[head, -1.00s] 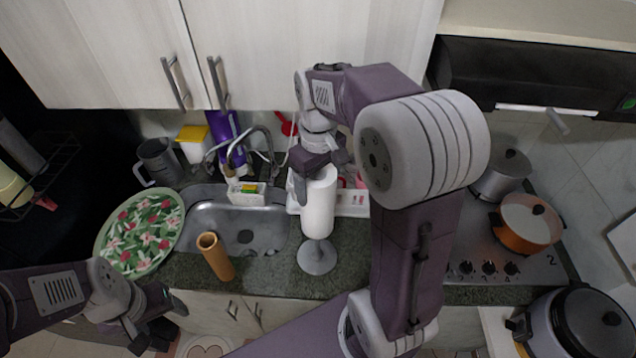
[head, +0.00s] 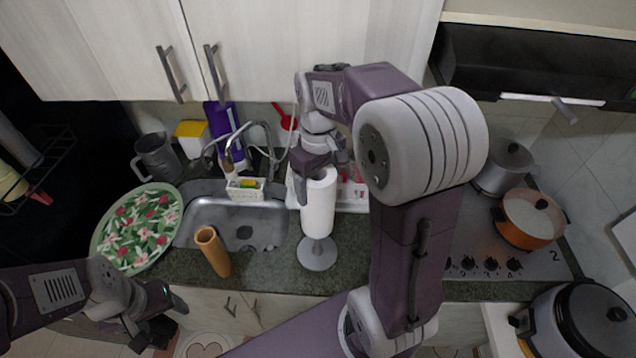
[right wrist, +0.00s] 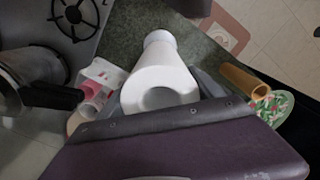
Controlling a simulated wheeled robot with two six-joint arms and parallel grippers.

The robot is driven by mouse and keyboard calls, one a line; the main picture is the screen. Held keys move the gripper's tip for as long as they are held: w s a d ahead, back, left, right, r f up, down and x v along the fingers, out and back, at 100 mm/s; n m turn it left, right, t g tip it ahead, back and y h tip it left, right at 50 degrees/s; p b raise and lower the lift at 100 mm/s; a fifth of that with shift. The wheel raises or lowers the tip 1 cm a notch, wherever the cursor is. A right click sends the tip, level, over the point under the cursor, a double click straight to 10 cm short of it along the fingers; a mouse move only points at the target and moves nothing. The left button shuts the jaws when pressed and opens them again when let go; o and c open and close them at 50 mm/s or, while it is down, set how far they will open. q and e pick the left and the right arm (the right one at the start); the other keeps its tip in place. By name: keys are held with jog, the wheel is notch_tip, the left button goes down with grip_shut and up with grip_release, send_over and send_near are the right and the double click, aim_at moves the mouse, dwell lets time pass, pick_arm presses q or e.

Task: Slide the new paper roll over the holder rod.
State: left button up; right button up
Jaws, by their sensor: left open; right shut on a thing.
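The new paper roll (head: 318,205) is white and upright at the front of the counter. My right gripper (head: 322,168) is shut on its upper end. The grey holder's round base (head: 316,256) stands on the counter, and a short length of stem shows between base and roll. The roll lines up over the stem; whether the rod is inside it is hidden. In the right wrist view the roll (right wrist: 160,85) shows its open core end, with no rod clearly visible in it. My left gripper (head: 158,318) is open and empty at lower left, below the counter edge.
A brown cardboard tube (head: 212,252) stands on the counter left of the holder. The sink (head: 232,222) and a floral plate (head: 138,228) lie further left. A white tray (head: 352,195) is behind the roll. The stove with an orange pot (head: 528,218) is at right.

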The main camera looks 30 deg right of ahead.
notch_tip(320, 180, down, 15)
jog(key=b, duration=1)
jog(key=shift+b, duration=0.35)
dwell(4.0)
jog(key=shift+r, duration=0.15)
